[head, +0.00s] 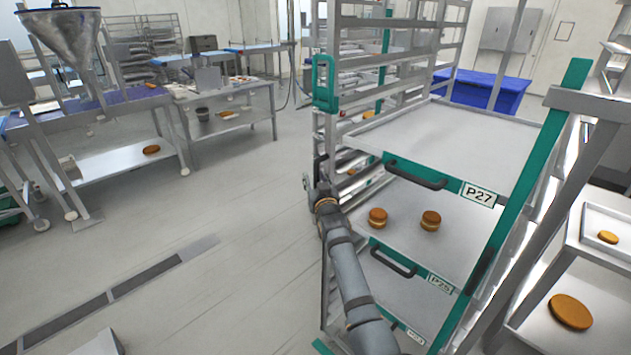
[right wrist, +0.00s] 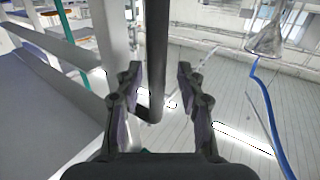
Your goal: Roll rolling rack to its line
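The rolling rack (head: 575,105) has green front posts and trays with dark handles, and stands close in front of me, right of centre in the head view. The upper tray (head: 470,140) is labelled P27. Two filled rounds (head: 431,220) rest on the tray below. My right gripper (head: 314,184) is at the rack's left side. In the right wrist view its fingers (right wrist: 157,75) are apart, on either side of a dark upright bar (right wrist: 157,40), with gaps showing on both sides. My left gripper is not in view. I cannot make out a marked line for the rack.
A dark strip (head: 115,290) runs across the floor at lower left, and the floor between it and the rack is clear. Worktables (head: 130,160) stand at the left under a metal funnel (head: 65,35). A blue-covered table (head: 485,90) is behind the rack.

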